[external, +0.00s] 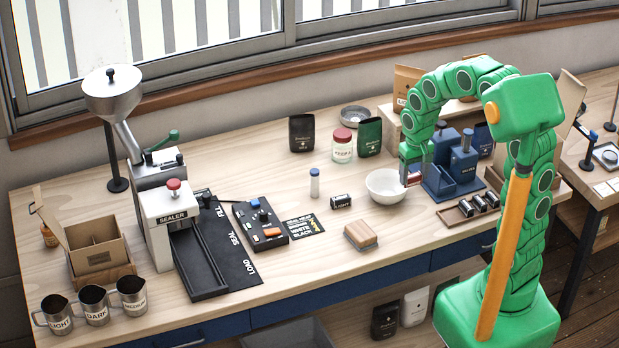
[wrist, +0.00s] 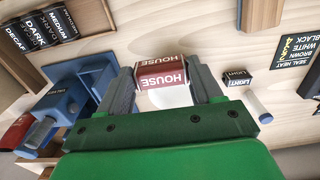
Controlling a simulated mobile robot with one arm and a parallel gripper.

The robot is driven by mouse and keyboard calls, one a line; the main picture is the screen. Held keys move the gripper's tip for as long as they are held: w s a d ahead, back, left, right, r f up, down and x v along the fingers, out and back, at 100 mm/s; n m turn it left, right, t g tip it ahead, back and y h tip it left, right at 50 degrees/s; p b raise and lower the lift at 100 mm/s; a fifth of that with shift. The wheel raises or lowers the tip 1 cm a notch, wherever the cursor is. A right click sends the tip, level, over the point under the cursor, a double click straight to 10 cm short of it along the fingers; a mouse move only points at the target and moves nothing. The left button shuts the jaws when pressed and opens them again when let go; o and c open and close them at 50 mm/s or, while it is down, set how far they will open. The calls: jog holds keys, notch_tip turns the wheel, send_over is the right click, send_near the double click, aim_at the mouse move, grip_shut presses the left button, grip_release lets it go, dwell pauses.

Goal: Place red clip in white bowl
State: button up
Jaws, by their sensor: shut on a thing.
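The red clip (wrist: 162,76), marked HOUSE, is between the two fingers of my gripper (wrist: 165,84) in the wrist view. My gripper is shut on it. In the external view my gripper (external: 413,172) is at the right side of the white bowl, and a bit of the red clip (external: 413,180) shows below the fingers. The white bowl (external: 383,186) stands upright on the table. In the wrist view part of the bowl (wrist: 172,98) shows beyond the clip, mostly hidden by it and by my gripper. I cannot tell whether the clip is over the rim or beside it.
A blue holder (external: 438,181) stands close right of the bowl. A wooden tray with dark clips (external: 476,207) lies in front of it. A black LIGHT clip (external: 341,201) and a blue-capped vial (external: 315,184) stand left. The table between bowl and wooden block (external: 361,235) is clear.

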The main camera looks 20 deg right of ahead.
jog(key=shift+w+a+f, duration=0.35)
jog(key=shift+w+f, duration=0.95)
jog(key=shift+w, duration=0.4)
jog(key=shift+w+a+f, duration=0.35)
jog(key=shift+w+f, duration=0.95)
jog(key=shift+w, duration=0.35)
jog(key=shift+w+a+f, duration=0.35)
jog(key=shift+w+f, duration=0.95)
jog(key=shift+w, duration=0.4)
jog(key=shift+w+f, duration=0.2)
jog(key=shift+f, duration=1.6)
jog(key=shift+f, duration=0.1)
jog(key=o, duration=0.8)
